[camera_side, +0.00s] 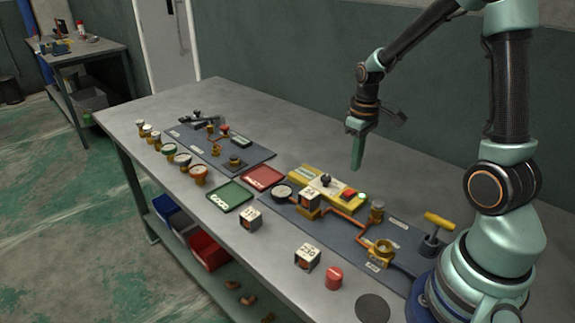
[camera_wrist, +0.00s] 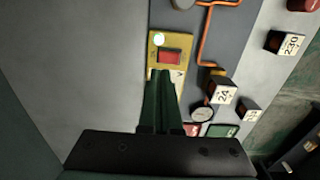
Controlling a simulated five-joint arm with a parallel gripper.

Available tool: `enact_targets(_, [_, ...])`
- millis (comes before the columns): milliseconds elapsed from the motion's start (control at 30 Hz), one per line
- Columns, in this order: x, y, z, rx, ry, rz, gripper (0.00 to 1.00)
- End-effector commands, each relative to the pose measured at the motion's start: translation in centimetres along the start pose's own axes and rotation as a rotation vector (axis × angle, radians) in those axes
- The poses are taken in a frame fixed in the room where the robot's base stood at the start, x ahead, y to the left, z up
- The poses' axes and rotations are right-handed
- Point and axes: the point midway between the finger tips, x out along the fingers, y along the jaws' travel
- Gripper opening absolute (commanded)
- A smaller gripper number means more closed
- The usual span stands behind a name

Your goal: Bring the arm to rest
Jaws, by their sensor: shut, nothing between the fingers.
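My gripper (camera_side: 356,148) is shut and empty. It hangs pointing down above the bench, behind the yellow control box (camera_side: 327,187). In the wrist view my gripper's closed green fingers (camera_wrist: 161,75) overlap the lower part of the yellow box, below its red button (camera_wrist: 169,56). The fingers hide part of that box there. A lamp on the box glows pale green in both views. In the side view my gripper appears clear of everything on the bench.
The metal bench (camera_side: 240,108) has free room at the back. A dark panel (camera_side: 345,232) carries copper pipes, a gauge (camera_side: 282,192) and a yellow-handled valve (camera_side: 438,221). A block marked 230 (camera_side: 308,257), a red cylinder (camera_side: 334,278), and green (camera_side: 229,197) and red (camera_side: 263,178) trays are near the front.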

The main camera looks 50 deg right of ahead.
Motion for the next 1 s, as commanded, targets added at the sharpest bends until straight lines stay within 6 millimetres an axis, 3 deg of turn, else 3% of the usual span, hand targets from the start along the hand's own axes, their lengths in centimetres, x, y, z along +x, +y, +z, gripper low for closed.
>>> enact_targets(267, [-5.9,-4.5,-0.3,-0.007,0.135,0.041,0.0])
enact_targets(600, [-12.3,-11.4,2.3,-0.006,0.354,0.039,0.0])
enact_targets(800, [-14.1,-13.9,4.0,-0.004,0.449,0.012,0.0])
enact_targets(1000, [-14.6,-14.8,4.8,0.0,0.484,-0.003,0.0])
